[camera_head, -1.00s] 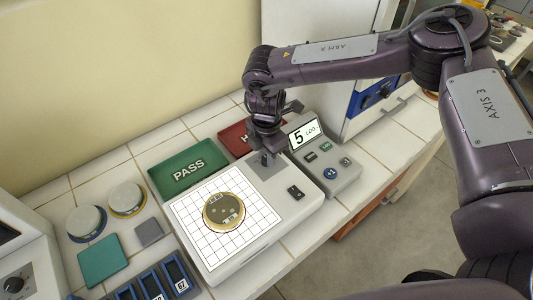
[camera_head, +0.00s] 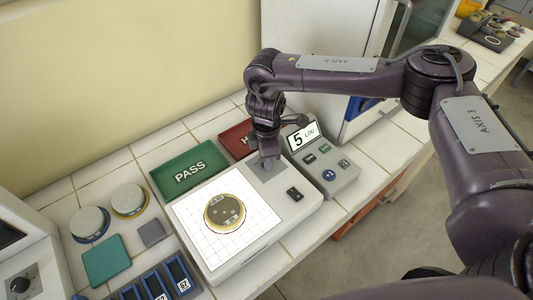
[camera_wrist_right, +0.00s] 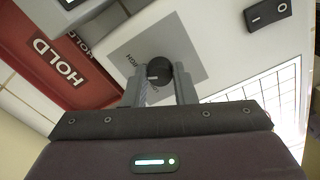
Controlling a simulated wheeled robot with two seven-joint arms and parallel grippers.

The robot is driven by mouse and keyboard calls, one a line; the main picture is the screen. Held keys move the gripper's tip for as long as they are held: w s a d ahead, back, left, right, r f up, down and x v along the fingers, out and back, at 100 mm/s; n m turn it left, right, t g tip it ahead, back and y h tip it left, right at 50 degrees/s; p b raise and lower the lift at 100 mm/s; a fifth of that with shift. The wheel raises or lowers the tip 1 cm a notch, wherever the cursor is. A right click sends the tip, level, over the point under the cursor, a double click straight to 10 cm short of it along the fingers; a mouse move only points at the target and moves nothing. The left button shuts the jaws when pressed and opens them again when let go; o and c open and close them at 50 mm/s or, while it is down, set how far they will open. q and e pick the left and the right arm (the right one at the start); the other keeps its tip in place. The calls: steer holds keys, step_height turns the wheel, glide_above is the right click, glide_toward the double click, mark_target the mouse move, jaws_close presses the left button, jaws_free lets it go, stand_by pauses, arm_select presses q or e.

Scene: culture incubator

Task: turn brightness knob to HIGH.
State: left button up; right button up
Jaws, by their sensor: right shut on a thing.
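The black brightness knob (camera_wrist_right: 158,70) sits on a grey square plate (camera_wrist_right: 185,45) on the white light box (camera_head: 240,262). My right gripper (camera_head: 268,158) points down at the plate, and in the wrist view its two fingers (camera_wrist_right: 160,88) are shut on the knob, one on each side. A pale mark shows on the knob. In the head view the gripper hides the knob. The box's gridded panel (camera_head: 195,240) is lit bright white, with a round dish (camera_head: 225,212) on it. My left gripper is not in view.
A green PASS tray (camera_head: 190,173) and a red HOLD tray (camera_head: 236,137) lie behind the box. A counter with buttons and a display reading 5 (camera_head: 301,136) stands to the right. A black rocker switch (camera_head: 294,194) is on the box.

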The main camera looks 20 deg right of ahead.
steer(key=m+p, duration=0.2)
steer(key=m, duration=0.1)
steer(key=shift+r+m, duration=0.1)
steer(key=shift+m, duration=0.2)
steer(key=shift+w, duration=0.1)
stand_by(0.4)
steer(key=o, duration=1)
steer(key=shift+r, duration=0.25)
step_height(320, 180, up, 7)
steer(key=shift+r, duration=0.1)
